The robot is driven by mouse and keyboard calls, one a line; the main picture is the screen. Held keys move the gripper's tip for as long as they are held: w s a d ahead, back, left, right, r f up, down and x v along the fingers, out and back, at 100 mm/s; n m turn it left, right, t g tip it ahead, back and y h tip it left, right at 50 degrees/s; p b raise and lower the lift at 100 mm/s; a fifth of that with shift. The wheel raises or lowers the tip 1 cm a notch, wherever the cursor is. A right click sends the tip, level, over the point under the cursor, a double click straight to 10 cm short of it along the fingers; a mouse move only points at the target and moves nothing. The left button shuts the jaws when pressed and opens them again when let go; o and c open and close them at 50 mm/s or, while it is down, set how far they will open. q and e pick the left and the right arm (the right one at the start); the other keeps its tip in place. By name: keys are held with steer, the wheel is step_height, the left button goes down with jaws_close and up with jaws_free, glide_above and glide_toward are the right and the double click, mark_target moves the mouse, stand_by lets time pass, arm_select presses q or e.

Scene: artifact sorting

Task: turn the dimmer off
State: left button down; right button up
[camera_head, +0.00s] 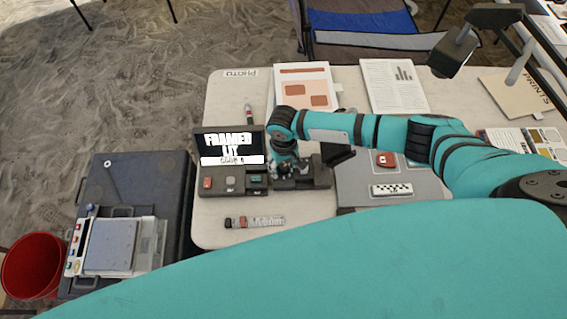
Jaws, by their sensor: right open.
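My right gripper (288,170) points down over a dark grey box (318,178) on the white table. It is open, and its fingers hide much of that box. I cannot make out a dimmer knob or slider there, nor whether the fingers touch it. Just left of the box is a dark console (215,192) with a red button (207,182), a grey button (230,183) and a green button (255,180). My left gripper is not in view.
A grey case (350,197) with a red item (386,159) and a checkered strip (391,189) lies to the right. A small tube (255,222) lies in front. Papers (394,86) lie behind. A black stand lamp (455,50) rises back right. A red bin (33,264) stands left.

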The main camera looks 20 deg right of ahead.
jaws_close()
steer(key=shift+n, duration=0.4)
steer(key=n+p, duration=0.1)
steer(key=n, duration=0.1)
steer(key=shift+r+n, duration=0.1)
steer(key=shift+n, duration=0.3)
steer(key=n+p, duration=0.1)
steer(key=n, duration=0.4)
steer(key=shift+w+n, duration=0.1)
steer(key=shift+n, duration=0.2)
jaws_free()
